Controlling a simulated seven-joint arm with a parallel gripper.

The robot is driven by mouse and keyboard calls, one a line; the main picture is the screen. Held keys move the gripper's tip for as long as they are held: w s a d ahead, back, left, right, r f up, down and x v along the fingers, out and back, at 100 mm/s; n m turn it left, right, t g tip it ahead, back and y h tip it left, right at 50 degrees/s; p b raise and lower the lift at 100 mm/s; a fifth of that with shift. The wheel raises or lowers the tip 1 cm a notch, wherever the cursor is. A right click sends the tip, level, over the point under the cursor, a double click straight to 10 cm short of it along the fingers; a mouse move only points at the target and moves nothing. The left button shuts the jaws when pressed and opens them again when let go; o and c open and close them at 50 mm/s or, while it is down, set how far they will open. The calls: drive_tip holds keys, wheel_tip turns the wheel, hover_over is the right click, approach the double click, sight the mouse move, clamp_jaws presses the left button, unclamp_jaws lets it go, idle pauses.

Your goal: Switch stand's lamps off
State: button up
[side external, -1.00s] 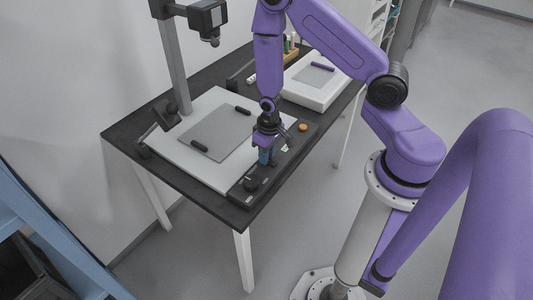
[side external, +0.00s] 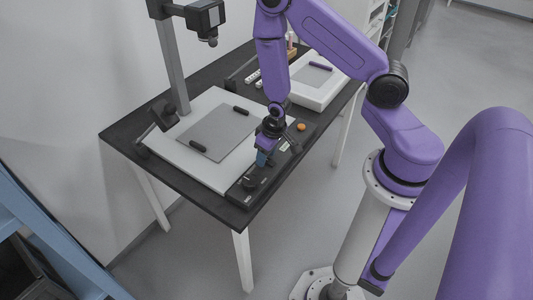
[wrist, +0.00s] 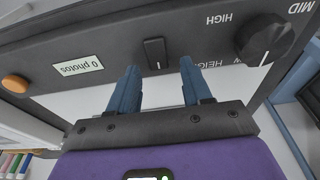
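The copy stand's black control panel (side external: 234,190) runs along the front edge of the white base board. In the wrist view it carries a round black knob (wrist: 264,38) marked HIGH and MID, with a white line on its near side. A black slider or switch (wrist: 154,53) lies near a partly covered HEIGHT label. A display (wrist: 78,68) reads "0 photos", beside an orange button (wrist: 15,84). My gripper (wrist: 159,66) is open, its blue fingers spread just short of the slider, with nothing between them. A lamp head (side external: 164,113) stands at the board's left; whether it is lit is unclear.
The stand's column (side external: 176,70) carries a camera (side external: 206,17) above the board. A grey mat (side external: 217,133) with two dark bars lies on the board. A white tray (side external: 304,92) sits farther back. Black table (side external: 120,134) edges frame the work.

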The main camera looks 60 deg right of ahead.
sight(270, 162)
drive_tip(key=v, duration=0.7)
drive_tip(key=shift+r, duration=0.25)
idle(0.5)
drive_tip(key=s+a+r+n+y, duration=0.1)
drive_tip(key=s+a+r+n, duration=0.2)
drive_tip(key=a+r, duration=0.25)
drive_tip(key=s+a+r+n+g, duration=0.2)
drive_tip(key=s+r+n, duration=0.7)
drive_tip(key=s+r, duration=0.4)
drive_tip(key=s, duration=0.2)
drive_tip(key=shift+s+a+r+n+h, duration=0.15)
drive_tip(key=shift+s+r+n+h, duration=0.1)
drive_tip(key=shift+s+n+h, duration=0.1)
